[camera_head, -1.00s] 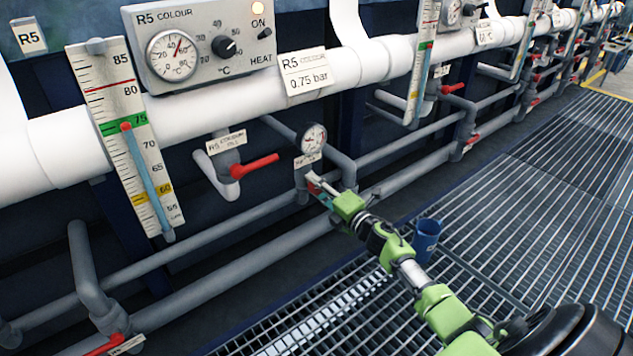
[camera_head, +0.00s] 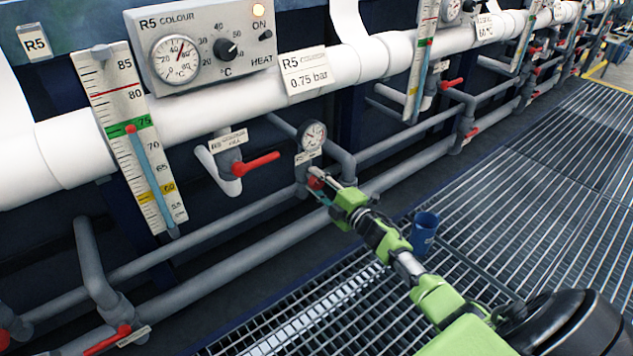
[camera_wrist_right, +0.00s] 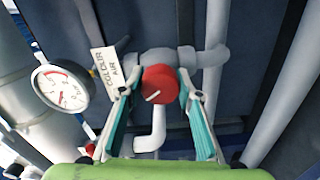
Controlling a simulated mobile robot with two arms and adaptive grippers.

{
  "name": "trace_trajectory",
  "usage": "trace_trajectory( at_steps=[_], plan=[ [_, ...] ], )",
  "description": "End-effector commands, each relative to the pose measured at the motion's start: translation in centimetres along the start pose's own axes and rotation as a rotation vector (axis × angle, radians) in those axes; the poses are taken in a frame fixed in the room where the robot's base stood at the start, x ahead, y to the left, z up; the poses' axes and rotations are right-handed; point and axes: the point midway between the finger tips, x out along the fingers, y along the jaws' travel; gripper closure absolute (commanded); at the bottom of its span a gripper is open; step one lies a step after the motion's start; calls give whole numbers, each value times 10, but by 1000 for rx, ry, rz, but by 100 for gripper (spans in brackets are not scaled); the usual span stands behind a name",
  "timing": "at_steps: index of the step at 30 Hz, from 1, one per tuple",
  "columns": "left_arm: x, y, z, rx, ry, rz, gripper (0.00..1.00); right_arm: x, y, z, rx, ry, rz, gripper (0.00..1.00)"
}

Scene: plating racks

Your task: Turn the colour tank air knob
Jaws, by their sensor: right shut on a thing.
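The colour tank air knob is a round red knob (camera_wrist_right: 160,80) with a short slanted white mark low on its face. It sits on a grey pipe fitting beside the COLOUR AIR label (camera_wrist_right: 105,70). My right gripper (camera_wrist_right: 158,88) is shut on the knob, with one teal-padded finger at each side. In the head view my right gripper (camera_head: 323,188) reaches in from the lower right and mostly hides the knob, which shows as a bit of red. A round pressure gauge (camera_head: 313,135) stands just above and also shows in the right wrist view (camera_wrist_right: 60,90). My left gripper is not in view.
A card (camera_head: 305,73) reads R5 COLOUR 0.75 bar. A red fill valve lever (camera_head: 256,163) sits left of the gauge. A thermometer scale (camera_head: 112,100) and heater box (camera_head: 205,45) are further left. A blue cup (camera_head: 425,231) stands close to my arm on the grating.

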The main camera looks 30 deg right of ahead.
Motion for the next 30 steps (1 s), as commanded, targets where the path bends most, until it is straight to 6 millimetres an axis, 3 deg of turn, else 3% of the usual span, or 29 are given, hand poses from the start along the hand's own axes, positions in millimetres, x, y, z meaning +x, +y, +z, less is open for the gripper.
trace_trajectory(
  at_steps=[6,7,9,22,30],
  plan=[
    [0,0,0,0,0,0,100,0,0,1,-1,-3,-1,89],
    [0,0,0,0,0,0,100,0,0,1,-1,-3,-1,63],
    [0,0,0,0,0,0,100,0,0,1,-2,-3,-1,50],
    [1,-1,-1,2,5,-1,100,-6,-1,1,-2,-2,-2,50],
    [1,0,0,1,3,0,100,-45,-2,1,-4,-1,-4,50]
  ],
)
